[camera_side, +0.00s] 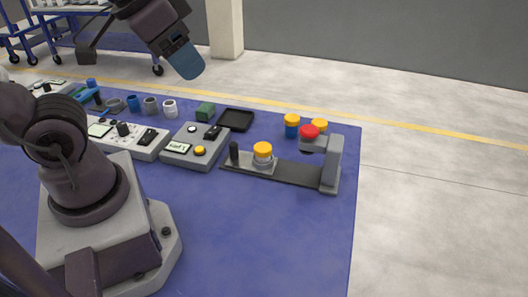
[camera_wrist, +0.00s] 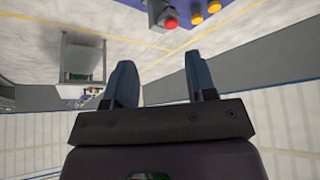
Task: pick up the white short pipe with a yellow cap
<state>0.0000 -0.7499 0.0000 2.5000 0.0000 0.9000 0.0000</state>
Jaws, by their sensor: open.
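A yellow cap (camera_side: 263,148) tops a short pale body seated on a grey block of the dark fixture. A second yellow cap (camera_side: 292,119) sits on a blue pipe (camera_side: 292,131) behind the fixture. A third yellow cap (camera_side: 319,123) shows just behind the red button; its body is mostly hidden, so I cannot tell its colour. My gripper (camera_side: 187,62) is high above the far side of the table, well away from the caps. In the wrist view my gripper (camera_wrist: 161,80) is open, with nothing between its two blue fingers.
The fixture (camera_side: 285,173) has a grey upright arm (camera_side: 331,163) with a red button (camera_side: 309,131) on top. A black tray (camera_side: 236,120), green block (camera_side: 205,111), control boxes (camera_side: 177,149) and several small pipes line the blue table. The table's front right (camera_side: 280,240) is clear.

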